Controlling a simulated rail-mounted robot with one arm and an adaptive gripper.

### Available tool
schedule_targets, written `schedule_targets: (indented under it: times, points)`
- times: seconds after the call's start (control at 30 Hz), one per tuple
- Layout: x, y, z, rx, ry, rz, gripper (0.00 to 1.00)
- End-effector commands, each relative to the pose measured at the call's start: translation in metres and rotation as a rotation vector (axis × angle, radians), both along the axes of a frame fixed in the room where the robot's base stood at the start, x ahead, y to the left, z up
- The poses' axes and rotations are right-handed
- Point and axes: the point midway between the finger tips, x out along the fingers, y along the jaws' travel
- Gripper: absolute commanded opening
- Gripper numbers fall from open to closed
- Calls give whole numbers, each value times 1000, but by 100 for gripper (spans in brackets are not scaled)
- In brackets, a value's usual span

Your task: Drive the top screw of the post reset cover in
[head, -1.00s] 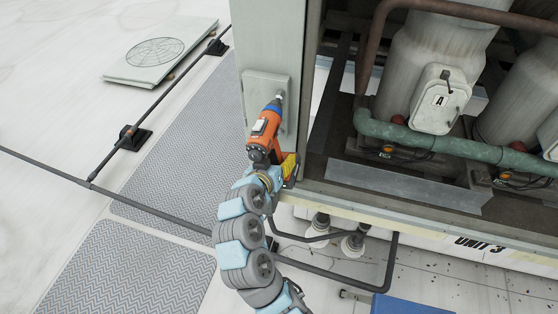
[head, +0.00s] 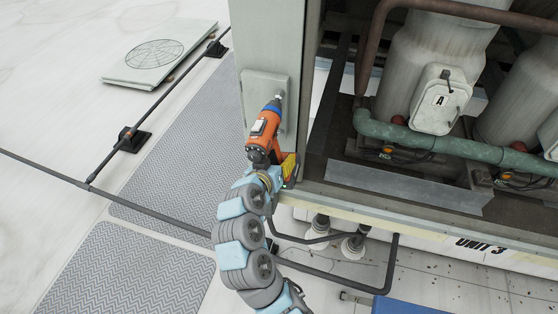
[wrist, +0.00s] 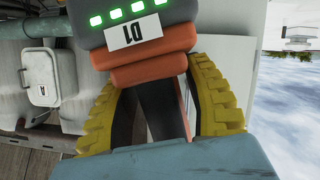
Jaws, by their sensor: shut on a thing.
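My gripper (head: 283,171), with yellow ribbed fingers, is shut on an orange and grey power screwdriver (head: 264,130). In the wrist view the yellow fingers (wrist: 165,115) close around the tool's dark handle, below its orange body. In the head view the tool's tip points up at the upper part of the post reset cover (head: 258,88), a pale plate on the grey-green post (head: 262,40). The top screw is too small or hidden to make out, and I cannot tell whether the tip touches it.
Right of the post is an open unit bay with pale tanks (head: 425,60), a green pipe (head: 430,140) and a box marked A (head: 440,100). A dark rail (head: 110,160) crosses the roof at left. Grey walkway mats (head: 185,150) lie beside the post.

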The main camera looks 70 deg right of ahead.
Motion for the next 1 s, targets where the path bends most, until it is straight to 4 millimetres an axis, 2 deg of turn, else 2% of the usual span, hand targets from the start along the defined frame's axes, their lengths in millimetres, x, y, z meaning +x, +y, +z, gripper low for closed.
schedule_targets:
  times: [1.0]
  points:
    - [0, 30, 3, -7, -3, 1, 11]
